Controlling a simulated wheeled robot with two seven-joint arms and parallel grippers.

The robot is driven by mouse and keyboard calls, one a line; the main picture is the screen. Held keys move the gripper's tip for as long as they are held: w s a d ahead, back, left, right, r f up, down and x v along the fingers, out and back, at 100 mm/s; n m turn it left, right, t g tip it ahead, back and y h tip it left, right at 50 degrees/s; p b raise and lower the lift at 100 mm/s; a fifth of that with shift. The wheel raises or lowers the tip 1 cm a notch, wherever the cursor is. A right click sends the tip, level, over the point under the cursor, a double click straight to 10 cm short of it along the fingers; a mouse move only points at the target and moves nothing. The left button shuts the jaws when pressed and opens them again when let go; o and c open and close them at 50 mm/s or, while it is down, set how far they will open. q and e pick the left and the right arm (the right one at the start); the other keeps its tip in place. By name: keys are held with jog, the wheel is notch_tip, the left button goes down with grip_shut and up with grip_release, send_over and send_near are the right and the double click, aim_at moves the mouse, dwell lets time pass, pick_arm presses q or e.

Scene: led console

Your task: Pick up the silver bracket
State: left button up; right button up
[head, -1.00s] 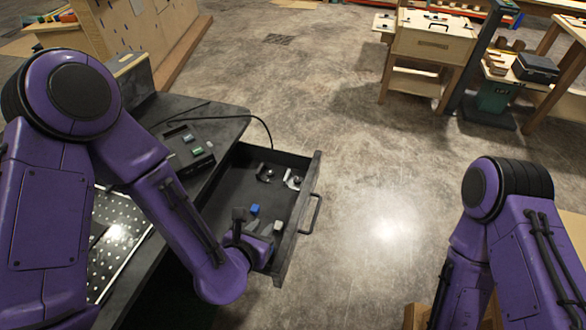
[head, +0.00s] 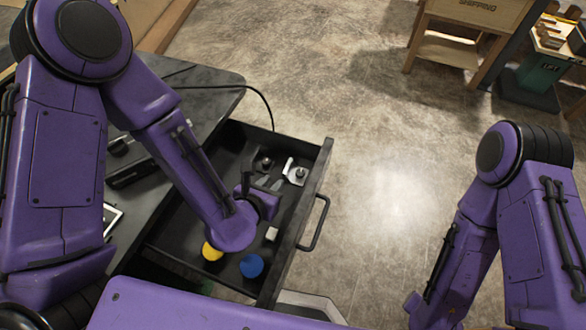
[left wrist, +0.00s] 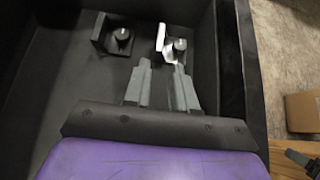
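The silver bracket (head: 295,173) lies near the far right corner of the open black drawer (head: 314,193). In the left wrist view the silver bracket (left wrist: 174,46) has a bright upright plate and a dark round knob. My left gripper (head: 270,184) is inside the drawer area, just short of the brackets. In the left wrist view its two grey fingers (left wrist: 161,86) are apart and empty, pointing toward the silver bracket. A dark bracket (head: 262,163) of similar shape sits left of the silver one; it also shows in the left wrist view (left wrist: 115,38).
A yellow round piece (head: 212,251), a blue round piece (head: 251,266) and a small white block (head: 271,234) are in the near part of the drawer. The drawer handle (head: 315,224) sticks out on the right. Open floor lies beyond.

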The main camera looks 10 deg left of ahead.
aim_at(287, 167)
pick_arm(q)
jog(key=x, duration=1.1)
jog(key=shift+w+r, duration=0.1)
jog(key=shift+r, duration=0.1)
grip_shut()
